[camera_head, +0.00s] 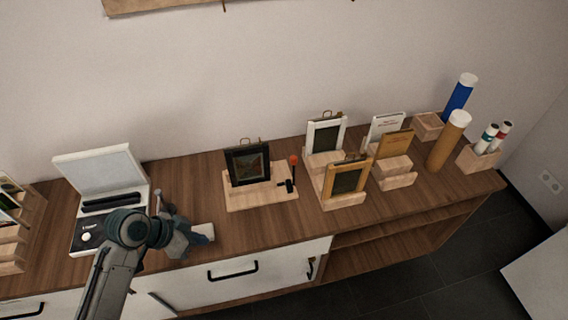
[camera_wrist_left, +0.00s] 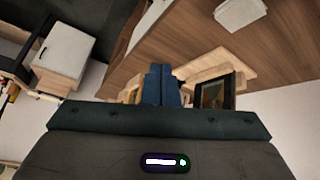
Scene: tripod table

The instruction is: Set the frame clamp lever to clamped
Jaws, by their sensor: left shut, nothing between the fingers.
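The frame clamp is a light wooden base (camera_head: 262,196) holding a dark picture frame (camera_head: 249,165) upright on the counter. Its lever has an orange knob (camera_head: 293,159) standing up above a black pivot (camera_head: 287,186) at the right of the frame. My left gripper (camera_head: 206,234) is shut and empty, in front and to the left of the clamp, apart from it. In the left wrist view my shut fingers (camera_wrist_left: 163,84) point toward the clamp base (camera_wrist_left: 228,63) and the dark frame (camera_wrist_left: 217,93). The lever cannot be made out there. My right gripper is not in view.
A white block (camera_head: 205,229) lies just behind my left gripper. An open white case (camera_head: 100,170) stands at the left. More framed pictures on stands (camera_head: 345,180) and blue and tan tubes (camera_head: 447,140) stand to the right. The counter front before the clamp is clear.

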